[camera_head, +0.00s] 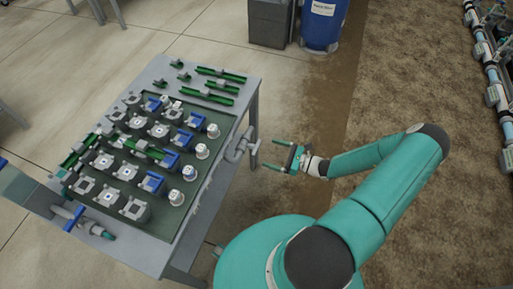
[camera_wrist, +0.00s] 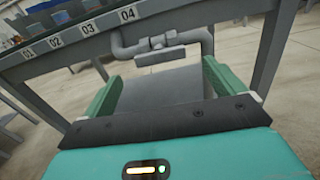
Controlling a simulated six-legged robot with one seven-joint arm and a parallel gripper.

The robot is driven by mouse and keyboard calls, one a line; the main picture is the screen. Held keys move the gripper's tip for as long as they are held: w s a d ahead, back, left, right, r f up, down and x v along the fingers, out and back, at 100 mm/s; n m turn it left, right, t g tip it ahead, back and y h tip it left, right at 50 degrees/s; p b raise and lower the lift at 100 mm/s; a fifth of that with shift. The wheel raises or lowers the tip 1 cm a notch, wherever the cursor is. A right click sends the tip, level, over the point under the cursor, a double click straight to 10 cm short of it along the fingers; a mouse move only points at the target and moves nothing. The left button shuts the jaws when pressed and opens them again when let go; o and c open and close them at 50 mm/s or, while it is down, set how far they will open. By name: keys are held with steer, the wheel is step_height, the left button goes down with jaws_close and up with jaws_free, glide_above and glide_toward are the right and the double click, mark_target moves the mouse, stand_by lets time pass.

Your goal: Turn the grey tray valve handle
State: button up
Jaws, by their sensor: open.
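The grey tray valve (camera_head: 240,146) sits on a bent grey pipe at the right edge of the skid table. Its bar-shaped grey handle (camera_wrist: 160,56) shows in the wrist view, lying roughly across the picture below the pipe. My gripper (camera_head: 268,153) is to the right of the valve in the head view, with its green fingers pointing at it. The gripper (camera_wrist: 162,72) is open and empty. In the wrist view the handle appears ahead, between the two finger tips, and seems apart from them.
The table holds a dark green tray (camera_head: 190,222) with several grey and blue fittings. Labels 01 to 04 (camera_wrist: 88,28) mark the table edge. Table legs flank the valve. A blue drum (camera_head: 322,22) and a grey bin (camera_head: 268,22) stand behind.

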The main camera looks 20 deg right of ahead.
mark_target(256, 146)
steer(key=x, duration=0.7)
steer(key=shift+w+a, duration=0.15)
steer(key=shift+w, duration=0.05)
steer(key=c, duration=1)
